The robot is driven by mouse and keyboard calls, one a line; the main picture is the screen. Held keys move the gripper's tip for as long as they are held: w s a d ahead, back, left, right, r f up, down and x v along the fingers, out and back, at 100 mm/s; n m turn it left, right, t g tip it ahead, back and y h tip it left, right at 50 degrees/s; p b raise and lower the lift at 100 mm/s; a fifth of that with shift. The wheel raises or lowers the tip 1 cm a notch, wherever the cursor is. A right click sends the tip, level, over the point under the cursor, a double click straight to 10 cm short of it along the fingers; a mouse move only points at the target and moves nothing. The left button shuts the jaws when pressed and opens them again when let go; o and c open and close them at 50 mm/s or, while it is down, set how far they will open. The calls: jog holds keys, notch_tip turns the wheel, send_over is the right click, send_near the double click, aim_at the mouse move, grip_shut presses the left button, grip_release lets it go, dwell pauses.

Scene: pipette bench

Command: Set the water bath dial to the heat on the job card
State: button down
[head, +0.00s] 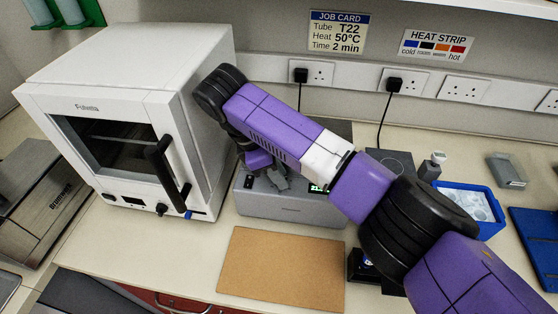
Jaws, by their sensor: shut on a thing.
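The job card (338,32) on the back wall reads Tube T22, Heat 50°C, Time 2 min. The grey water bath (290,209) stands on the bench right of the white oven, partly covered by my arm. A small lit green display (318,188) shows on it, but its digits are too small and covered to read. My gripper (279,182) points down at the top of the bath, left of the display. It is shut on what looks like the dial, which the fingers hide. The dial's setting cannot be seen.
A white oven (190,120) with a black handle stands close at left. A heat strip card (436,46) hangs right of the job card. A brown board (283,268) lies clear in front. A blue tub (470,206) and a grey block (506,170) stand at right.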

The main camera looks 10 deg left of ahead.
jog(key=shift+w+m+g+p, duration=0.1)
jog(key=shift+m+g+p, duration=0.7)
jog(key=shift+m, duration=1.1)
jog(key=c, duration=1.2)
grip_release()
jog(key=shift+w, duration=0.1)
